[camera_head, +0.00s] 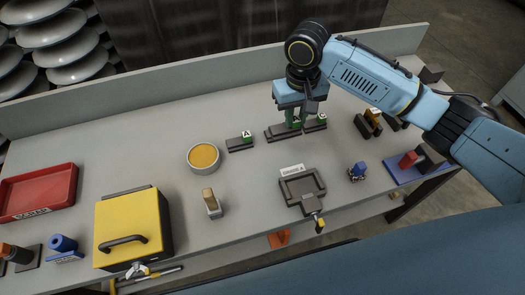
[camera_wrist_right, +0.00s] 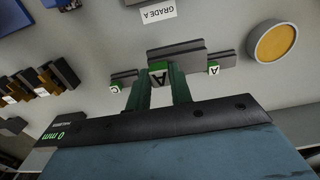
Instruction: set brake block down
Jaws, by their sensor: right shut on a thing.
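My right gripper (camera_head: 297,120) points down at the back of the bench, its green fingers just behind a long dark block (camera_head: 282,133). I take this to be the brake block. The long dark block (camera_wrist_right: 182,54) shows right beside it; whether the held block touches it or the bench I cannot tell. My left gripper is not in view.
Dark holders with lettered blocks stand either side: A (camera_head: 240,143) and C (camera_head: 315,123). A round dish with yellow filling (camera_head: 203,157), a dark tray (camera_head: 302,187), a yellow box (camera_head: 133,225) and a red bin (camera_head: 38,190) stand on the grey bench. Bare bench lies back left.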

